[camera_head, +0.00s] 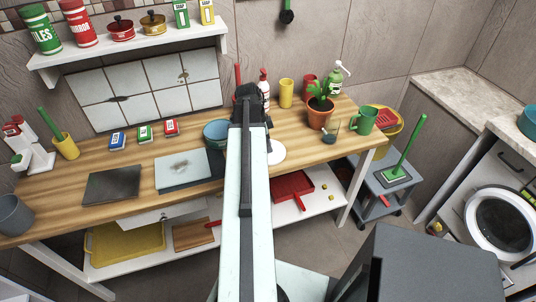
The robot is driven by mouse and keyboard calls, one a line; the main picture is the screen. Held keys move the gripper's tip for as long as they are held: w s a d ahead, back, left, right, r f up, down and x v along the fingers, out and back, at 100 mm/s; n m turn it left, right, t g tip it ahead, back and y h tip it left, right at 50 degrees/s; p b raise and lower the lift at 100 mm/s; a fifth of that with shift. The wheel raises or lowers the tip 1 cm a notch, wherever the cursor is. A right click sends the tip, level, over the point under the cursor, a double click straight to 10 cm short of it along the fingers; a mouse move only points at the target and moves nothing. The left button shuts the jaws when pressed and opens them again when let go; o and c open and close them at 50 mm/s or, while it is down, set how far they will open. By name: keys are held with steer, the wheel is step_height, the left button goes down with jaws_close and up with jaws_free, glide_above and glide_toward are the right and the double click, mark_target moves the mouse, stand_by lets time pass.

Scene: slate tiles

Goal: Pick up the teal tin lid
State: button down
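My gripper (250,92) is a dark shape at the far end of my pale arm, over the back of the wooden table. Its fingers are too small and dark to tell open from shut, and I see nothing clearly held. A teal-blue round thing (215,133) stands on the table just left of my arm, its right side partly hidden. Another teal round thing (529,121) sits on the right counter, cut by the picture edge. I cannot tell whether either is or bears the tin lid.
The wooden table (110,165) holds a dark slate (113,186), a pale blue-grey slab (186,169), small boxes, a potted plant (320,108) and a green mug (362,121). A shelf (130,55) with tins hangs above. A grey trolley (382,181) and washing machine (500,215) stand right.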

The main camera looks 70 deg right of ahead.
steer(key=shift+r, duration=0.1)
step_height(320, 180, up, 10)
steer(key=p, duration=1)
